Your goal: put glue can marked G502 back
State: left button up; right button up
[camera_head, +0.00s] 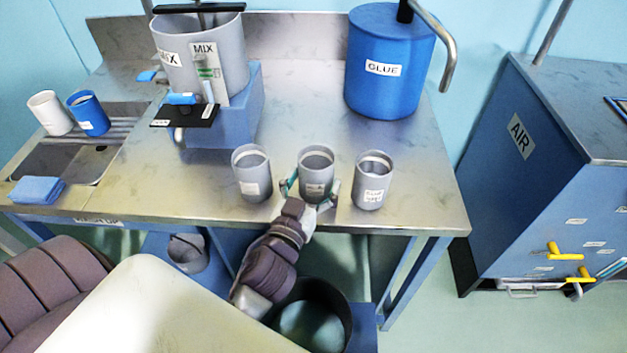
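Three grey cans stand in a row near the front of the steel bench: a left can (251,174), a middle can (317,165) and a right can (372,180). Each has a small label, too small to read surely, so I cannot tell which is G502. My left gripper (311,188) is at the middle can, with one finger on each side of it. The can looks upright on the bench. Whether the fingers press on it or stand slightly apart is unclear. My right gripper is not in view.
A blue GLUE drum (388,85) with a bent pipe and a grey MIX pot (199,55) on a blue stand are behind the cans. A white cup (50,113), blue cup (89,113) and blue sponge (36,190) are left. A blue AIR cabinet (515,190) stands right.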

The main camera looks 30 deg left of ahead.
pick_arm(q)
jog(key=shift+o, duration=0.4)
jog(key=shift+r, duration=0.25)
jog(key=s+d+b, duration=0.1)
jog(key=s+b, duration=0.2)
jog(key=s, duration=0.9)
jog(key=shift+d, duration=0.35)
